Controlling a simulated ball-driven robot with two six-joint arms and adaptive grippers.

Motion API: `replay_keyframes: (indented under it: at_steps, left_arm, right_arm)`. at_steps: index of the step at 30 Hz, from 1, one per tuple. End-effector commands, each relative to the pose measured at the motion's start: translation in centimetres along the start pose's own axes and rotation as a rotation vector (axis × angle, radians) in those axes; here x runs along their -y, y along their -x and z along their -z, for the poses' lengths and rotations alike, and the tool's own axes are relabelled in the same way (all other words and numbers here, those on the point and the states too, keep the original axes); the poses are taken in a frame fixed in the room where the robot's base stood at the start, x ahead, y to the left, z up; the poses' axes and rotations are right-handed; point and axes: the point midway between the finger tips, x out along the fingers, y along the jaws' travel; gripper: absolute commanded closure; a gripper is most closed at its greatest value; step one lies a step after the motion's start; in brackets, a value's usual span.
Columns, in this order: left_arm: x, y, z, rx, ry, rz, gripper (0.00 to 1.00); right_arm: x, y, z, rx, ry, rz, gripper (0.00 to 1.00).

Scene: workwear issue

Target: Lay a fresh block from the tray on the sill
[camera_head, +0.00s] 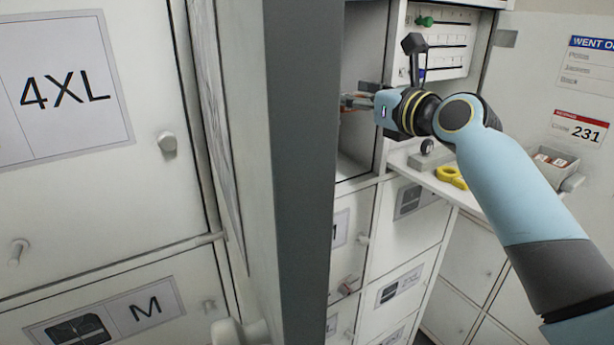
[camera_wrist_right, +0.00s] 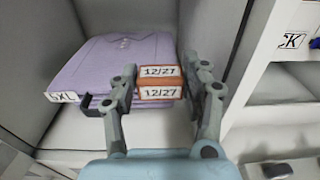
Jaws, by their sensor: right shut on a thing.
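My right gripper (camera_head: 358,102) reaches into an open compartment (camera_head: 362,60) in the head view. In the right wrist view the gripper (camera_wrist_right: 162,85) is shut on an orange-edged white block (camera_wrist_right: 160,92), one finger on each side. The block shows 12/27 on two stacked labels; I cannot tell whether these are two faces or two blocks. Behind it lies a folded lilac garment (camera_wrist_right: 115,62) with a size tag. The compartment's white sill (camera_wrist_right: 85,130) shows below; contact with the block is unclear. A small tray (camera_head: 569,180) with similar blocks (camera_head: 552,160) stands at right. My left gripper is out of view.
An open door (camera_head: 300,150) stands edge-on left of the compartment. Closed lockers marked 4XL (camera_head: 66,88) and M (camera_head: 145,308) fill the left. A yellow object (camera_head: 451,177) lies on the right-hand shelf. A panel with sliders (camera_head: 438,45) is above it.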

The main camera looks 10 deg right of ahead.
Motion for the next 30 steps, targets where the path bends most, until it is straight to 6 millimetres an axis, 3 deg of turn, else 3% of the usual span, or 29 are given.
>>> replay_keyframes:
  at_steps: [4, 8, 11, 21, 30]
  left_arm:
    - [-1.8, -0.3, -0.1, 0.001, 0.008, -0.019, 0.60]
    - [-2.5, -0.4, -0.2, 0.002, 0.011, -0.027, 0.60]
    - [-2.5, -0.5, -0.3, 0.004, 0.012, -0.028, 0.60]
    - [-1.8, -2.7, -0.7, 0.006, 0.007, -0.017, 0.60]
    - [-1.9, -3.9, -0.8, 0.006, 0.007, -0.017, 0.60]
  right_arm:
    - [-0.1, -1.1, -3.2, 0.005, 0.003, -0.003, 0.76]
    - [-0.1, -1.5, -3.9, 0.000, 0.001, -0.005, 0.76]
    - [-0.1, -1.6, -2.3, -0.005, -0.002, -0.006, 0.76]
    - [-0.1, -2.1, 7.3, -0.002, -0.001, -0.005, 0.76]
    - [-0.1, -2.2, 10.7, 0.000, 0.000, -0.006, 0.76]
